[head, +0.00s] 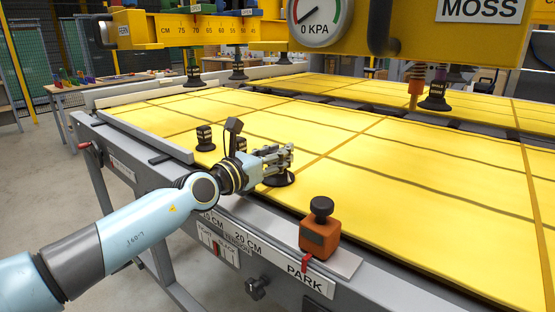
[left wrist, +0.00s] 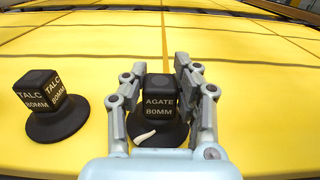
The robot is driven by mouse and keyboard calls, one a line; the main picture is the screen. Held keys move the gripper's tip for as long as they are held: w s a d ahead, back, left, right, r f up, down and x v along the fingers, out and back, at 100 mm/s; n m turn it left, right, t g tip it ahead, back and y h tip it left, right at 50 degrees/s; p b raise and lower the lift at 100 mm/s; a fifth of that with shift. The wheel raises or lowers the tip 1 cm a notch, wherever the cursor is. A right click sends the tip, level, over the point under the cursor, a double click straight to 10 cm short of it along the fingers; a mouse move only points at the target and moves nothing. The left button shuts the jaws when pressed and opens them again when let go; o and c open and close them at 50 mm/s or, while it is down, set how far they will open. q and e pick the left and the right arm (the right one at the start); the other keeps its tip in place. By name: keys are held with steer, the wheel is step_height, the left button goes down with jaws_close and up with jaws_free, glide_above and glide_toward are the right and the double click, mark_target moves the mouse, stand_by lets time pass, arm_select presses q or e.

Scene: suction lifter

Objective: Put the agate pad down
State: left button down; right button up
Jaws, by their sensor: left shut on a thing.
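The agate pad (left wrist: 159,108) is a black suction pad with a block marked AGATE 80MM and a round flared cup. In the left wrist view it sits between the fingers of my left gripper (left wrist: 161,82), which is shut on its block. In the head view my left gripper (head: 284,158) is low over the near part of the yellow sheet, and the dark cup of the agate pad (head: 279,180) shows under the fingers. I cannot tell whether the cup touches the sheet. My right gripper is not in view.
The talc pad (left wrist: 48,106) stands upright on the yellow sheet (head: 377,195), left of the agate pad. An orange block with a black knob (head: 320,228) sits on the front rail by the PARK label. The yellow lifter beam (head: 204,29) with hanging suction cups spans above.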

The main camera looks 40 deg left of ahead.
arm_select(q)
steer(key=shift+r, duration=0.1)
steer(key=c, duration=1.4)
jaws_free()
steer(key=shift+f, duration=0.25)
steer(key=o, duration=0.4)
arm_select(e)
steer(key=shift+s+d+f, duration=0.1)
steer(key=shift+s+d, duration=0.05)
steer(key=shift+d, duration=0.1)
